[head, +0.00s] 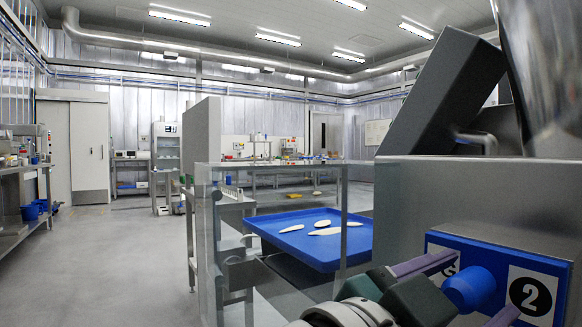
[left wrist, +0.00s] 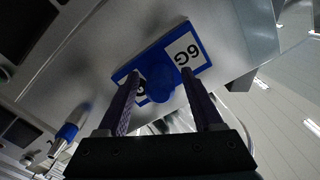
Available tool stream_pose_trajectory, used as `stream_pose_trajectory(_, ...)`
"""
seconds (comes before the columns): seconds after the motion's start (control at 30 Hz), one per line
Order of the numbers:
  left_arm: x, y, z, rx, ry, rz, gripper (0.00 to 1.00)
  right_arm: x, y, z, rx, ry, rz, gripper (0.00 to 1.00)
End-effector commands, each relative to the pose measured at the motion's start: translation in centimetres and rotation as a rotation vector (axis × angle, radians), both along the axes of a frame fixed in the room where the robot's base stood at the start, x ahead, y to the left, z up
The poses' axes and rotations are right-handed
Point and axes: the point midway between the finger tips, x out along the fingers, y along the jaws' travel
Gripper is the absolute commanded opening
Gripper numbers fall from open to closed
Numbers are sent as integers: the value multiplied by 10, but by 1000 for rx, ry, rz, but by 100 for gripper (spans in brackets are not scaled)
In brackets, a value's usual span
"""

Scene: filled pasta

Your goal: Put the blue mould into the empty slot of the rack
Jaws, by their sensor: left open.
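The blue mould (head: 508,255) is a blue plate with a round blue knob and white labels, one reading 2, at the lower right of the head view against a grey metal housing. In the left wrist view the mould (left wrist: 152,55) lies just ahead of the fingertips. My left gripper (head: 485,284) is open, its two purple fingers on either side of the knob; whether they touch it I cannot tell. It also shows in the left wrist view (left wrist: 162,78). I cannot make out the rack or its empty slot. My right gripper is not in view.
A blue tray (head: 330,262) with several pale flat pieces stands left of the housing (head: 460,195), behind a clear panel. A tilted dark box (head: 440,90) rises above the housing. Open grey floor (head: 110,265) lies to the left, with benches along the walls.

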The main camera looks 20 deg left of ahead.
Motion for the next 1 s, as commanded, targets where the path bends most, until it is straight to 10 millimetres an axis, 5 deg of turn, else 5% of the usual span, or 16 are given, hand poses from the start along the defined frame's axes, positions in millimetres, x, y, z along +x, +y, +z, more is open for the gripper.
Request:
stream_pose_trajectory(0.77,0,0,0,-1,1,0,68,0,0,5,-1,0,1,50)
stream_pose_trajectory(1.0,0,0,0,-1,1,0,43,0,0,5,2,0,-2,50)
